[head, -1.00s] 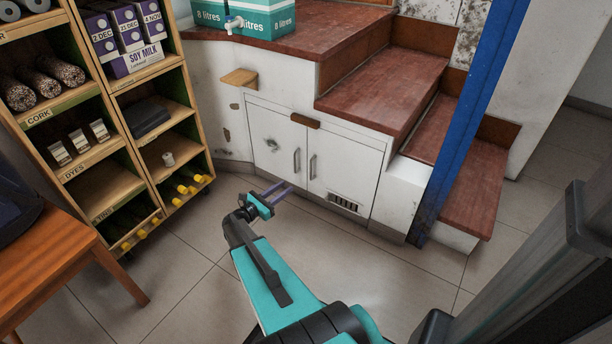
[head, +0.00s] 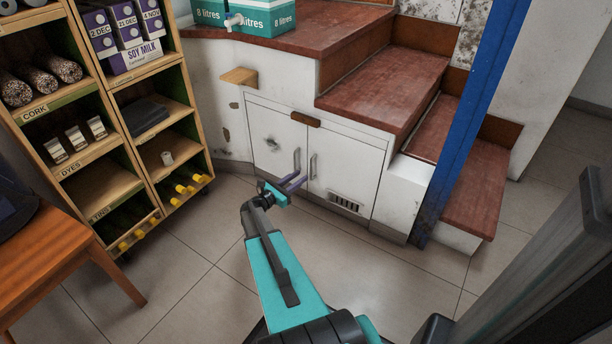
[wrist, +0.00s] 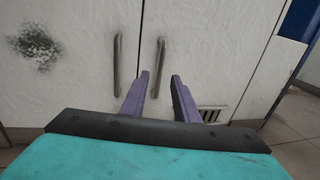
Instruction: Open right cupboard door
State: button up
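The right cupboard door (head: 350,166) is white with a dark vent grille low on it, and it is shut. Its upright metal handle (head: 312,166) is near its left edge and also shows in the wrist view (wrist: 158,68). The left cupboard door (head: 268,142) is shut too, with its handle (head: 297,161) close beside the right one. My gripper (head: 299,182) is low in front of the doors. In the wrist view its two purple fingers (wrist: 160,78) are apart with nothing between them. The right handle appears between the fingertips, but I cannot tell the depth gap.
Red-brown stair treads (head: 390,87) rise above and right of the cupboard, beside a blue post (head: 468,120). A wooden shelf unit (head: 120,130) stands at left, near a wooden table (head: 45,255). The tiled floor (head: 180,270) before the cupboard is mostly clear.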

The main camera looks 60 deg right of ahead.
jog(key=b+x, duration=0.1)
jog(key=x, duration=0.4)
jog(key=shift+d, duration=0.1)
